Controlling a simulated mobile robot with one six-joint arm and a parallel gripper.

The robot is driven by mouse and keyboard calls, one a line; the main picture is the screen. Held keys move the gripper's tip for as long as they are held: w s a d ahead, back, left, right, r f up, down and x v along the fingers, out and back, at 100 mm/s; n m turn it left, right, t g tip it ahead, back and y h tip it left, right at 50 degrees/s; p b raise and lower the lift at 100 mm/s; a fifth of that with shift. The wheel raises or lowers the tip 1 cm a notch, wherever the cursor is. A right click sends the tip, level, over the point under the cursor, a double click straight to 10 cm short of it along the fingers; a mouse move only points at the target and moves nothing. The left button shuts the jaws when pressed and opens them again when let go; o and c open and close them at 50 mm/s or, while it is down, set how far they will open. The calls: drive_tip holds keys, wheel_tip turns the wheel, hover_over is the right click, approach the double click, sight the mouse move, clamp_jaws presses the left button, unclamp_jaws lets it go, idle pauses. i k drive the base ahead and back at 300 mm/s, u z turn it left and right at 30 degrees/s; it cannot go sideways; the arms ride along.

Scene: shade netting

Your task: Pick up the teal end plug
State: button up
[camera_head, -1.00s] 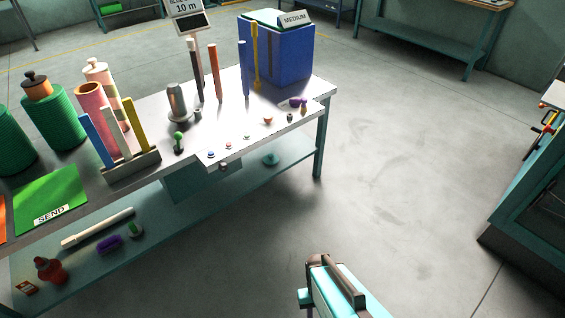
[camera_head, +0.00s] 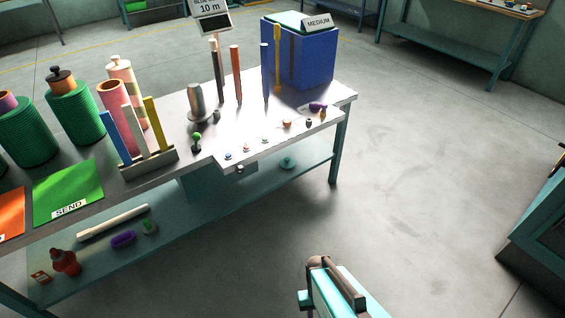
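A small teal round piece (camera_head: 288,163) sits on the lower shelf of the workbench, under its right end. It looks like the teal end plug, but it is small and close to the shelf's own colour. Part of my teal and brown arm shows at the bottom of the head view, well apart from the bench. No gripper fingers can be seen, and nothing held can be seen.
The floor right of the bench is clear.

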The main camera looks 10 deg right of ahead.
sight(287, 164)
drive_tip(key=i, duration=0.8)
drive_tip(key=z, duration=1.55)
drive_tip(key=k, duration=0.1)
drive_tip(key=u, duration=3.5)
